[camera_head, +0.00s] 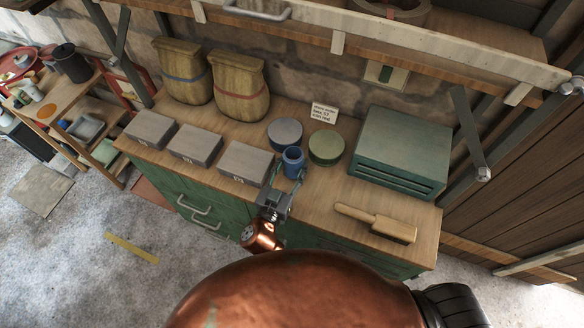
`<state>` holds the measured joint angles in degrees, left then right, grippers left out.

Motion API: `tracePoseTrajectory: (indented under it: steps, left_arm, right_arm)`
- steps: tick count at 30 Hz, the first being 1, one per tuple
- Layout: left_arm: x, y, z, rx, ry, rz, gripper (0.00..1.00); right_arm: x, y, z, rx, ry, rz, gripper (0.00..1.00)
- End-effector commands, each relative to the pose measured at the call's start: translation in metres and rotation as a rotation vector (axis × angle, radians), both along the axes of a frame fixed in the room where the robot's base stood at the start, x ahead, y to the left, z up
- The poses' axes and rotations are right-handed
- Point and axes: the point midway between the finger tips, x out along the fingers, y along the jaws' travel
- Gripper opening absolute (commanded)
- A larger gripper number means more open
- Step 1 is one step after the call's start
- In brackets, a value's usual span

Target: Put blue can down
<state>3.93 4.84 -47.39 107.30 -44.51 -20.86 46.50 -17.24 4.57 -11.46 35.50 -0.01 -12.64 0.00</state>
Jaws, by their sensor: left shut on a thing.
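A small blue can (292,163) stands upright over the wooden worktop (318,205), near the middle. My left gripper (288,184) reaches in from below and is shut on the can at its near side. I cannot tell whether the can's base touches the worktop. A grey-blue round tin (285,131) is just behind the can, and a green round tin (325,147) is to its right. My right gripper is not in view.
Grey boxes (195,145) line the left front of the worktop, with two sacks (240,88) behind. A green metal box (402,145) and a wooden-handled brush (378,221) are at right. Bare worktop lies between can and brush. A shelf (400,45) overhangs the back.

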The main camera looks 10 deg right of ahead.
Motion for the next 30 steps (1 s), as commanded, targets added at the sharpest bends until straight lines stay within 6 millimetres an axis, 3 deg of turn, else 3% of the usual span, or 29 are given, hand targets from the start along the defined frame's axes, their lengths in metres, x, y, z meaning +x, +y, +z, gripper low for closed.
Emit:
tracePoseTrajectory:
  steps: [1,4,17,18,25,30]
  left_arm:
    - [0.001,0.002,-0.014,0.004,0.004,0.003,0.00]
    - [0.001,0.002,-0.023,0.003,0.003,0.002,0.00]
    - [0.000,0.002,-0.027,0.002,0.002,0.002,0.00]
    - [0.000,0.002,-0.028,0.002,0.003,0.002,0.43]
    - [0.000,0.002,-0.027,0.003,0.002,0.002,0.59]
    - [0.000,0.002,-0.027,0.003,0.002,0.002,0.60]
  right_arm:
    - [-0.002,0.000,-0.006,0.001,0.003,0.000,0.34]
    - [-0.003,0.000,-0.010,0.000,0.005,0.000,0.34]
    - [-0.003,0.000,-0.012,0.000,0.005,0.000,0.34]
    - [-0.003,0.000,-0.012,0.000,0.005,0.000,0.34]
    - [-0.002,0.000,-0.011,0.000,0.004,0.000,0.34]
    - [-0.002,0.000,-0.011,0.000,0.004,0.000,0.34]
